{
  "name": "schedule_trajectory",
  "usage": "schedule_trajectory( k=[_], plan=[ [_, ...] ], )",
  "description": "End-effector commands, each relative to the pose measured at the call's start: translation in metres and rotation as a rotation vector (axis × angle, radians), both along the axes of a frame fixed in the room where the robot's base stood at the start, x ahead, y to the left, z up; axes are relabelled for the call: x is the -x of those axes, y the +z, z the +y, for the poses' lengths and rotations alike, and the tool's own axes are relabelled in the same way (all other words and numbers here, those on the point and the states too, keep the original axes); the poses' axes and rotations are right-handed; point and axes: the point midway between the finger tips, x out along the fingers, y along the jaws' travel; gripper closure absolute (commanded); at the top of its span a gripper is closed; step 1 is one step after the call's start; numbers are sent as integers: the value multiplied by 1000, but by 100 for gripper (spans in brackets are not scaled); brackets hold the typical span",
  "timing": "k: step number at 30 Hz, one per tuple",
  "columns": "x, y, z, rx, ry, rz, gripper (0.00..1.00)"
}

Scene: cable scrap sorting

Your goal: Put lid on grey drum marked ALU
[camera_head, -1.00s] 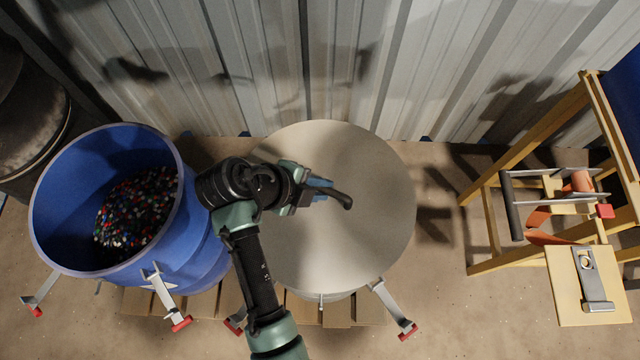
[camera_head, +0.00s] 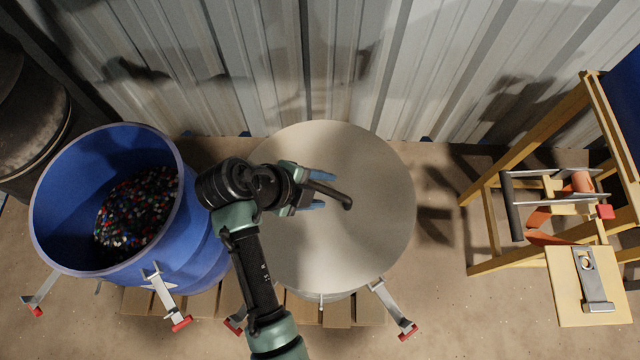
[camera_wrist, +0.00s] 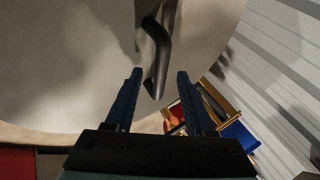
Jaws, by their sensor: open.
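A round grey metal lid (camera_head: 365,250) covers the top of a drum, and a sliver of the grey drum (camera_head: 315,294) shows under its front edge. Any ALU marking is hidden. A bent black handle (camera_head: 343,198) stands on the lid; it also shows in the wrist view (camera_wrist: 160,50). My gripper (camera_head: 322,190) is open over the lid. Its blue fingers lie on either side of the handle in the head view. In the wrist view, the handle's free end lies between the dark fingertips; contact cannot be told.
Silver latches with red tips (camera_head: 390,308) splay out below the lid. A blue drum (camera_head: 200,250) with coloured granules stands left. A wooden frame (camera_head: 480,225) with a strap tool stands right, and a corrugated wall (camera_head: 350,70) behind. Floor between lid and frame is clear.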

Motion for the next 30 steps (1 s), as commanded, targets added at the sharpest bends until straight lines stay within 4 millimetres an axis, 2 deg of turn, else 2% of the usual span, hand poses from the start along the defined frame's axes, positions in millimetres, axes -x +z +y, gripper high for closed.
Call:
schedule_trajectory(
  k=[4, 7, 15, 21, 30],
  plan=[
    [2, 6, 4, 1, 0, -1, 46],
    [5, 18, 11, 1, 2, -4, 46],
    [24, 68, 43, -1, 3, -7, 46],
    [36, 98, 60, 2, 3, -4, 46],
    [40, 106, 67, 2, 0, -4, 46]
  ],
)
